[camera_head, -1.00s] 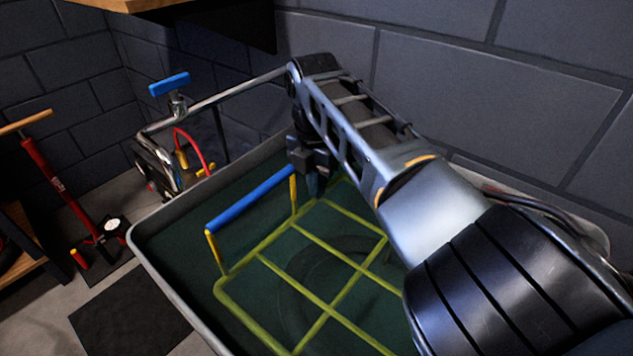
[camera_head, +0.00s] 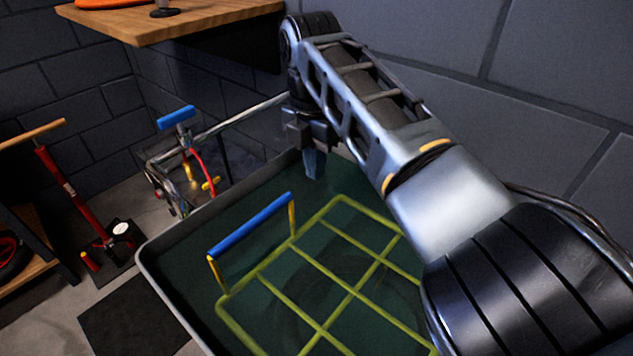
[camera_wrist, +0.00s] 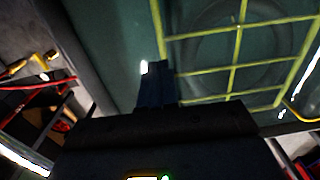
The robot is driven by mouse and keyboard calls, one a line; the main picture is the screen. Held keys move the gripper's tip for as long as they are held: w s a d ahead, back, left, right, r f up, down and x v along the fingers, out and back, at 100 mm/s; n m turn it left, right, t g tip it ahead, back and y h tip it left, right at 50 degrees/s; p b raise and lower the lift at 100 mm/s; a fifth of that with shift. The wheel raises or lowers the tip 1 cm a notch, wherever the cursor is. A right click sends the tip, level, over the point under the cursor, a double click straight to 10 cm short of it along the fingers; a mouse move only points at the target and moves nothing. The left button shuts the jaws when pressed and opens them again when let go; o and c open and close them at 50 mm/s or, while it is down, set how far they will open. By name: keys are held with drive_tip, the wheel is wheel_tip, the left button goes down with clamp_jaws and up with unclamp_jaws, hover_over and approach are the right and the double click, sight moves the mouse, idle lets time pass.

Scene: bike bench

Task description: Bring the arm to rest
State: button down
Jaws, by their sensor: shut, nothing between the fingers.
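My gripper (camera_head: 314,168) hangs at the end of my raised arm, fingers pointing down, above the far part of a dark green tank. It is shut and empty. In the wrist view its fingers (camera_wrist: 154,85) show together against the tank. A yellow wire rack (camera_head: 330,285) with a blue handle bar (camera_head: 250,227) on yellow posts is in the tank, to the front and left of my gripper. The rack also shows in the wrist view (camera_wrist: 235,65). My gripper is apart from the handle. A dark round shape shows faintly beneath the rack.
The tank's grey rim (camera_head: 170,292) runs along the left. Behind it stands a metal frame with a blue-topped handle (camera_head: 176,118) and red hose. A wooden shelf (camera_head: 190,20) overhangs at the back. A red floor pump (camera_head: 70,195) stands left. A block wall is right.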

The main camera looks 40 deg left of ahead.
drive_tip(key=shift+r, duration=1.5)
drive_tip(key=shift+r, duration=0.1)
